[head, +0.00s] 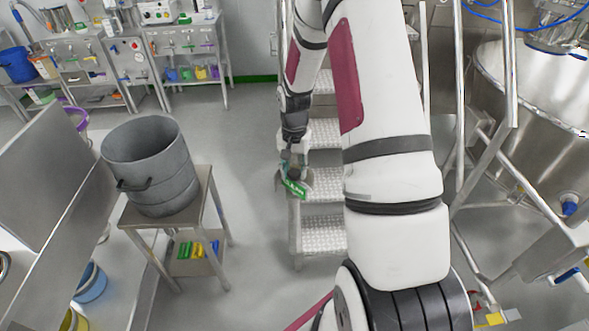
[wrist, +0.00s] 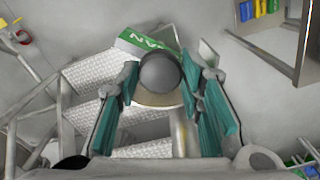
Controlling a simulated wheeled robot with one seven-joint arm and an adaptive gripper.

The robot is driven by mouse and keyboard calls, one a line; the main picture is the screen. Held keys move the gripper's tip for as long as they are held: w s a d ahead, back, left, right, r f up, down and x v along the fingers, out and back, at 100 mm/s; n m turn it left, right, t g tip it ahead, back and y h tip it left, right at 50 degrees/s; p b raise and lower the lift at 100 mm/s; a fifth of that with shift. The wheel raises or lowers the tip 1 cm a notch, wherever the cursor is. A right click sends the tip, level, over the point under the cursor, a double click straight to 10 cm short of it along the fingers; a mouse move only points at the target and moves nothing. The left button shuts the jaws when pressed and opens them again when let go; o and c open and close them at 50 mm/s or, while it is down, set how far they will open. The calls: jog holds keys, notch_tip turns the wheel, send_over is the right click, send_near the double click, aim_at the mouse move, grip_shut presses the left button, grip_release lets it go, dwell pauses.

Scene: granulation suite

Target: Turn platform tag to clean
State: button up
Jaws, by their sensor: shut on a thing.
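The platform tag (head: 296,187) is a green and white plate at the left side of the metal steps in the head view. My gripper (head: 292,163) is at the tag, beside the steps. In the wrist view the teal fingers of my gripper (wrist: 161,95) are on both sides of the knob, shut on the tag's knob; the exact contact is unclear.
Metal platform steps (head: 322,184) with rails stand just right of the gripper. A grey bucket (head: 150,165) sits on a small steel table (head: 213,205) at left. A large steel vessel (head: 530,95) is at right. Floor between table and steps is clear.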

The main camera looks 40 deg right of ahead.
jog(key=n+p, duration=0.1)
jog(key=n, duration=0.4)
jog(key=shift+n+p, duration=0.35)
jog(key=shift+n, duration=1.85)
jog(key=o, duration=1.1)
jog(key=shift+o, duration=0.2)
notch_tip(320, 180, up, 12)
